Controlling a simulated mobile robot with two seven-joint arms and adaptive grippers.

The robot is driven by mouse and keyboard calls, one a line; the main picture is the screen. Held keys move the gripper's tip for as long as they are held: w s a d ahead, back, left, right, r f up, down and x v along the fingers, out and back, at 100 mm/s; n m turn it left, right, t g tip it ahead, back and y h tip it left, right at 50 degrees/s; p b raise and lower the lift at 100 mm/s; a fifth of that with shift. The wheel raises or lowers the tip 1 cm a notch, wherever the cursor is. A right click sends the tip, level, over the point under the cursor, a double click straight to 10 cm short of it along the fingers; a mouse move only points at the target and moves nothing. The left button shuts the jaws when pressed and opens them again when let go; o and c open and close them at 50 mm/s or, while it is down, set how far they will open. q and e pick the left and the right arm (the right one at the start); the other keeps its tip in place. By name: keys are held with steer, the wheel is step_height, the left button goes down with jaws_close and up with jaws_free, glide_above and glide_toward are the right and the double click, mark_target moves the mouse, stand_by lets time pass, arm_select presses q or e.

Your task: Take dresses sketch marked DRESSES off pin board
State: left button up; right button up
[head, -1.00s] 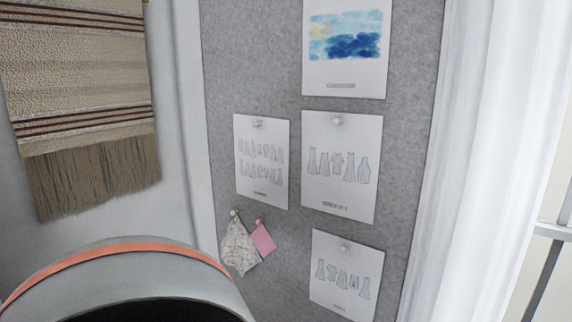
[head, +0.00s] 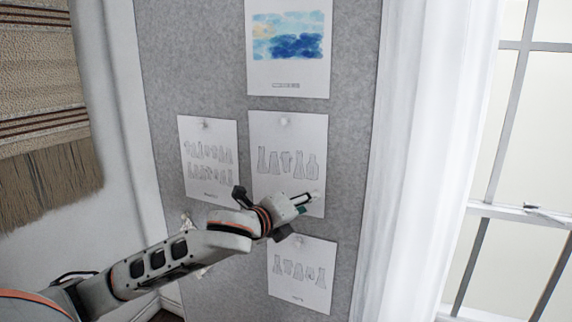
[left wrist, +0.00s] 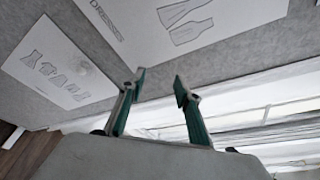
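The dresses sketch (head: 268,135) is a white sheet with a row of outlined garments, held by a pale pin near its top on the grey pin board (head: 222,85). In the left wrist view the sketch (left wrist: 165,40) shows the printed word DRESSES near one edge. My left gripper (head: 308,203) is in front of the sheet's lower right part and hides its printed label in the head view. In the left wrist view the gripper (left wrist: 160,80) has its two green fingers apart with nothing between them. My right gripper is out of view.
Other sheets hang nearby: a garment sheet (head: 207,145) at left, another (head: 300,275) below, and a blue watercolour (head: 289,75) above. My left arm mostly hides the fabric swatches. A white curtain (head: 420,150) and window stand at right; a woven hanging (head: 35,90) is at left.

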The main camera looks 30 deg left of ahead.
mark_target(281, 121)
arm_select(q)
steer(key=s+a+r+m+t+y, duration=0.15)
steer(key=a+r, duration=0.25)
steer(key=r, duration=0.6)
steer(key=s+a+r+m+t+y, duration=0.1)
steer(key=s+a+r+m+y, duration=0.15)
steer(key=a+r, duration=0.45)
steer(key=shift+m+g, duration=0.25)
steer(key=shift+m, duration=0.15)
steer(key=w, duration=0.2)
steer(key=w+r, duration=0.1)
steer(key=w, duration=0.2)
steer(key=w+p, duration=0.1)
steer(key=w, duration=0.2)
steer(key=shift+w+d+r, duration=0.1)
steer(key=shift+d+r, duration=0.15)
steer(key=shift+d, duration=0.15)
jaws_close()
